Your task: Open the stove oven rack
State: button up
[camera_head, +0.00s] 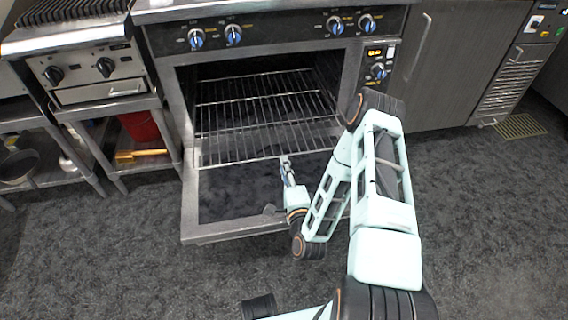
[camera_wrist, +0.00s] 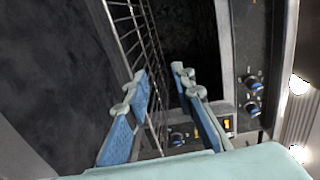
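The stove oven's door (camera_head: 235,192) is folded down and open. The wire oven rack (camera_head: 250,115) sits level in the oven cavity, its front edge near the top of the lowered door. The rack (camera_wrist: 138,28) shows beside the left finger and partly between the fingers. Contact with the front wire cannot be told.
Blue control knobs (camera_head: 233,35) line the oven's top panel. A shelf unit with a red container (camera_head: 139,126) stands left of the oven, and a grey cabinet (camera_head: 440,75) stands right. The carpeted floor (camera_head: 110,255) in front is clear apart from my own body.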

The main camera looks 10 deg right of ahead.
jog(key=shift+s, duration=1.1)
